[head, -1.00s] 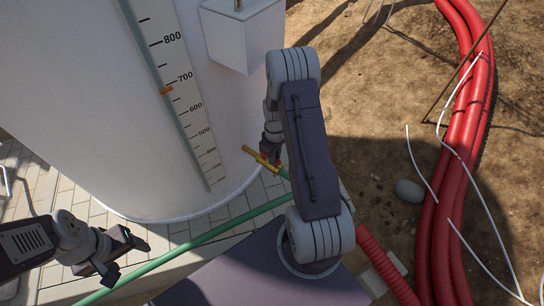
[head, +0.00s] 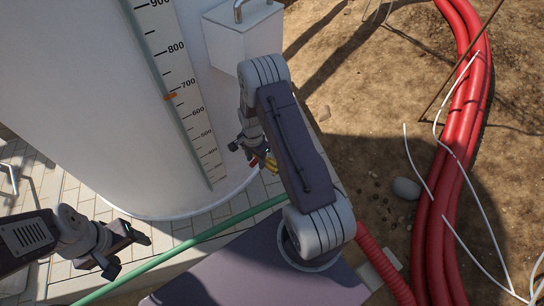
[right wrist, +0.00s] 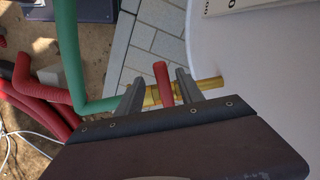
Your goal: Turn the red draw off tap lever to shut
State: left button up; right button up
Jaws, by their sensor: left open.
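The red tap lever (right wrist: 162,80) stands between the two fingers of my right gripper (right wrist: 160,90) in the right wrist view, with a gap on each side. The brass tap (right wrist: 211,83) runs across behind the fingers from the white tank to the green hose. In the head view, my right gripper (head: 243,148) is by the tank's lower side, and my right arm partly covers the tap (head: 268,162). My left gripper (head: 128,252) is open and empty at the lower left, well away from the tap.
The white tank (head: 80,110) with its level scale (head: 183,95) fills the left. A green hose (head: 190,240) crosses the paving (head: 75,205). Red corrugated pipes (head: 455,170) and a stone (head: 406,188) lie on the dirt at right.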

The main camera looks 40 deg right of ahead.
jog(key=o, duration=0.5)
jog(key=shift+w+r, duration=0.15)
jog(key=shift+w, duration=0.05)
